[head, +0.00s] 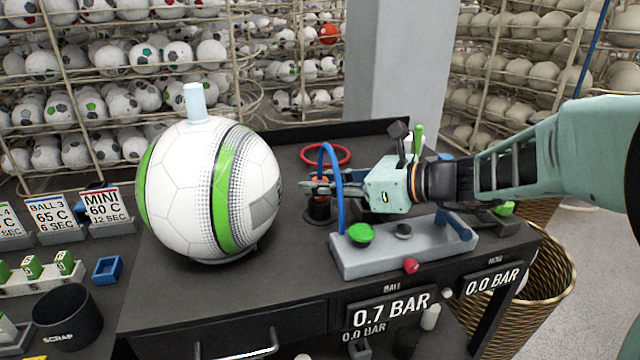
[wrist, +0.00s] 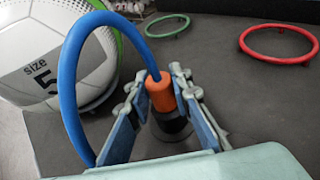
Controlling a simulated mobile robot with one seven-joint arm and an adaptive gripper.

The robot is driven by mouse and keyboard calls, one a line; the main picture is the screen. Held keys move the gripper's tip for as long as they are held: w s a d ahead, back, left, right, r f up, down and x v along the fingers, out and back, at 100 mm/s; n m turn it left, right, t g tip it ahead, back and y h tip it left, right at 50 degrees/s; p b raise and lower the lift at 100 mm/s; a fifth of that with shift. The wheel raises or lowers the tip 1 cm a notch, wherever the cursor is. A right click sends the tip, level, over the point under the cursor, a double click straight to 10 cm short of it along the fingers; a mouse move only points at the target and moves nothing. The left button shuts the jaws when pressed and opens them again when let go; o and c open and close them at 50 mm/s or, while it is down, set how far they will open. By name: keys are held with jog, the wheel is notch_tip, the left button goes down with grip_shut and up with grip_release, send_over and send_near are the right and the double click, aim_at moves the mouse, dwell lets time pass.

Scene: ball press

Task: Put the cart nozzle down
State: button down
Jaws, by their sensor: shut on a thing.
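My gripper (head: 318,188) reaches in from the right over the cart top and is shut on the cart nozzle. In the wrist view the nozzle shows as an orange collar (wrist: 160,92) between the finger pads. A blue hose (head: 340,190) arches from it, and the hose also shows in the wrist view (wrist: 68,85). A dark round holder (head: 318,213) stands under the fingers, and its dark top shows below the collar in the wrist view (wrist: 176,126). The nozzle's tip is hidden, so I cannot tell whether it is inside the holder or just above it.
A large white and green ball (head: 190,190) stands left of the holder, with a pale blue piece (head: 195,102) on top. A grey pump block (head: 385,260) with green, black and red knobs lies in front. A red ring (head: 325,155) lies behind on the dark cart top.

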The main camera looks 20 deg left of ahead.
jog(key=c, duration=1.7)
grip_release()
jog(key=shift+c, duration=0.2)
jog(key=shift+r, duration=0.1)
jog(key=w+p+v, duration=0.1)
jog(key=v, duration=1.1)
jog(key=shift+s, duration=0.5)
jog(key=shift+w, duration=0.1)
